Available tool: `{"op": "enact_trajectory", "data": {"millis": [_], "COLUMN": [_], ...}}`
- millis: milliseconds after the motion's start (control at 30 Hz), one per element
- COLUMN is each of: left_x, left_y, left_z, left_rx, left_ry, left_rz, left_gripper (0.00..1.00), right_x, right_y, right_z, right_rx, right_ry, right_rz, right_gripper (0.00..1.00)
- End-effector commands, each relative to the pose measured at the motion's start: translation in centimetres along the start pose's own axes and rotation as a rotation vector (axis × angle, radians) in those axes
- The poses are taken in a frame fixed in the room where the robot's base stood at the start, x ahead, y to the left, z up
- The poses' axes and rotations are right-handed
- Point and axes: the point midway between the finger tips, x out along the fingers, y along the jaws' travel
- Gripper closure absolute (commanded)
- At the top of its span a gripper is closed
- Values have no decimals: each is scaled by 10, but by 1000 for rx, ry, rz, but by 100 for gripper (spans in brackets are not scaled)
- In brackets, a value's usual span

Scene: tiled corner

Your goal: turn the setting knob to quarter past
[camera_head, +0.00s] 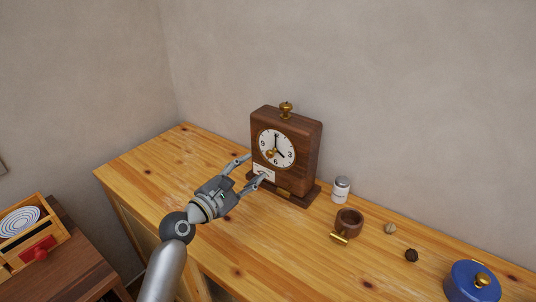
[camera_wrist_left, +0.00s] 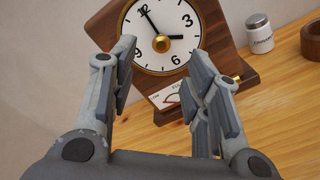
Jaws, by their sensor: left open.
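A dark wooden clock (camera_head: 287,150) stands upright on the wooden cabinet top, and its face also shows tilted in the left wrist view (camera_wrist_left: 152,62). A round brass knob (camera_head: 270,154) sticks out from near the middle of the white dial; it shows in the left wrist view too (camera_wrist_left: 162,43). My left gripper (camera_head: 256,168) is open in front of the clock's lower face. Its fingers are spread and empty, below the knob and apart from it. My right gripper is not in view.
A white card (camera_head: 264,172) is at the clock's lower front. A brass finial (camera_head: 286,109) tops the case. To the right are a lidded jar (camera_head: 341,189), a wooden cup (camera_head: 348,222), two small balls and a blue pot (camera_head: 472,282). The cabinet top (camera_head: 160,170) left of the clock is clear.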

Motion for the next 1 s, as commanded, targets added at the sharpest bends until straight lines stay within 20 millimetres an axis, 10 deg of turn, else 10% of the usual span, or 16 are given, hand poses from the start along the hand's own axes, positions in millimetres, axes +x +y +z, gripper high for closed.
{"op": "enact_trajectory", "data": {"millis": [433, 1000], "left_x": [69, 81], "left_y": [0, -1], "left_z": [0, 0], "left_rx": [3, 4], "left_ry": [0, 0], "left_rz": [-2, -2], "left_gripper": [56, 65], "right_x": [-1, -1], "right_y": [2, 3], "right_z": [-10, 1], "right_rx": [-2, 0], "right_ry": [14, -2], "right_rz": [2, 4], "right_gripper": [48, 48]}}
